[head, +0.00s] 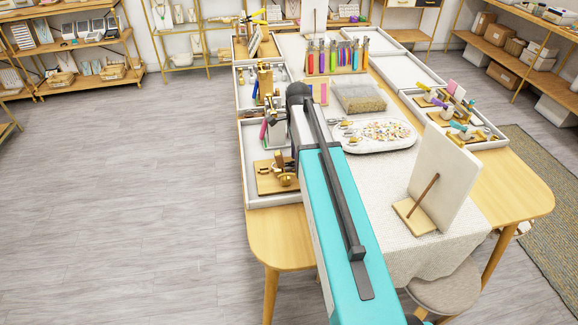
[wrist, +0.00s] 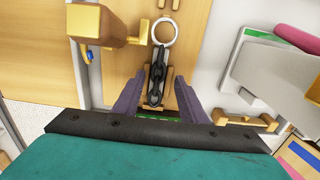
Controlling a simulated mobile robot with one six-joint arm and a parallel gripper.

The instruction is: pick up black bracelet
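The black bracelet (wrist: 157,82) is a dark chain with a silver ring at its upper end, seen in the wrist view over a wooden surface. My gripper (wrist: 159,76) has its two dark purple fingers apart, one on each side of the chain. A gap shows between the chain and each finger, so the gripper is open around it and holds nothing. The lower end of the chain is close to my gripper's body. In the head view, my teal arm hides the gripper and I cannot make out the bracelet.
A gold-coloured stand (wrist: 100,25) is at upper left in the wrist view; a grey block (wrist: 275,70) is at right. In the head view, the table holds white trays (head: 268,205), a bead tray (head: 375,149) and a white display board (head: 447,175). Floor at left is clear.

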